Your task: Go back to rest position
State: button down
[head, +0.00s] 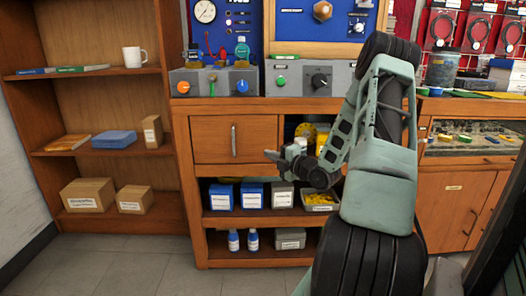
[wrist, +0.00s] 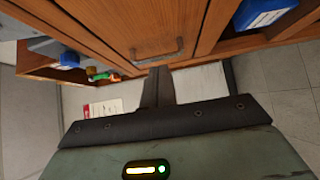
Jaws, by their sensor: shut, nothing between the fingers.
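My arm rises on the right of the head view, bends at the top and comes down to my gripper (head: 272,155). My gripper points left, in front of the wooden testbench cabinet (head: 200,190), near its open compartment. In the wrist view the dark fingers (wrist: 157,85) are together and hold nothing. The cabinet door (head: 222,140) with its metal handle (head: 233,140) is closed, just left of my gripper. The handle also shows ahead of the fingers in the wrist view (wrist: 158,52). I cannot tell the exact gap between them.
The bench top carries a grey box with an orange and a blue knob (head: 213,82) and a grey box with a black knob (head: 308,80). Lower shelves hold blue boxes (head: 253,196) and bottles. A wooden bookshelf (head: 100,105) stands left. The floor (head: 140,260) at lower left is clear.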

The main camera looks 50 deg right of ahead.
jog(key=shift+s+a, duration=0.2)
jog(key=shift+s, duration=1.15)
